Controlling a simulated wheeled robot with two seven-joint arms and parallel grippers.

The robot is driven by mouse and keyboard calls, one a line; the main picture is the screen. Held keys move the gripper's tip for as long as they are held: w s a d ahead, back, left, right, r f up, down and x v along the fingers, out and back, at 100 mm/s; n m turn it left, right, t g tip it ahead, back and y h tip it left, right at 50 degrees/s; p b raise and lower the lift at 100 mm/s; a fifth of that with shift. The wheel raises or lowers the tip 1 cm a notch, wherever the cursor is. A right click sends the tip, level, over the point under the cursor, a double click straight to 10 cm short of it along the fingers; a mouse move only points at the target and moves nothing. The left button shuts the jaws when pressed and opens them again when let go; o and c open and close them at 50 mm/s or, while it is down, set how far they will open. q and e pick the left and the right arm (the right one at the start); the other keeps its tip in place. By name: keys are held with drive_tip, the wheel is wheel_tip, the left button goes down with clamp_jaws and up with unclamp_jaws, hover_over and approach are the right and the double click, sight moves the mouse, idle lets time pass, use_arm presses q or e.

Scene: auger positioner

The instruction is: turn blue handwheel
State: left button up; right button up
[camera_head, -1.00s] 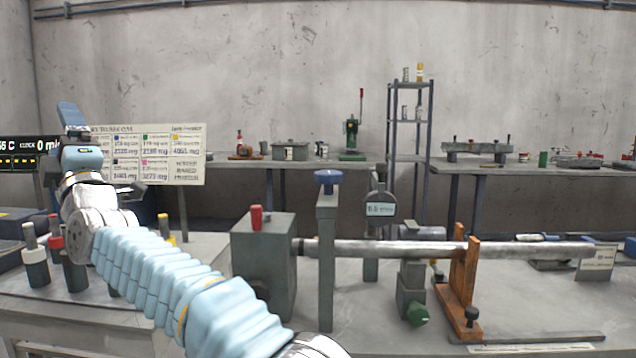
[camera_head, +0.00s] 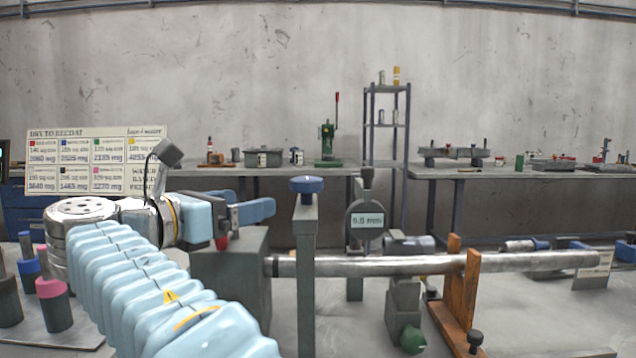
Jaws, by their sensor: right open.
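The blue handwheel (camera_head: 306,184) sits flat on top of a grey upright post (camera_head: 305,270) in the middle of the view. My right gripper (camera_head: 252,204) is left of the handwheel, above the grey block. Its light blue wrist points right, and its blue fingers are open and apart from the wheel, with a gap between. Nothing shows between the fingers. My right arm's sleeve covers the lower left. My left gripper is not in view.
A metal shaft (camera_head: 400,265) runs right from the grey block (camera_head: 235,275) through an orange support (camera_head: 462,295). A dial gauge (camera_head: 366,220) stands just right of the post, with a green knob (camera_head: 412,340) lower down. A sign board (camera_head: 95,160) is behind my arm.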

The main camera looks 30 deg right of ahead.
sight(296, 188)
drive_tip(key=x, duration=0.4)
drive_tip(key=s+x, duration=0.1)
drive_tip(key=x, duration=0.4)
drive_tip(key=r+x, duration=0.1)
drive_tip(key=x, duration=0.4)
drive_tip(key=shift+s+d, duration=0.1)
drive_tip(key=shift+d, duration=0.35)
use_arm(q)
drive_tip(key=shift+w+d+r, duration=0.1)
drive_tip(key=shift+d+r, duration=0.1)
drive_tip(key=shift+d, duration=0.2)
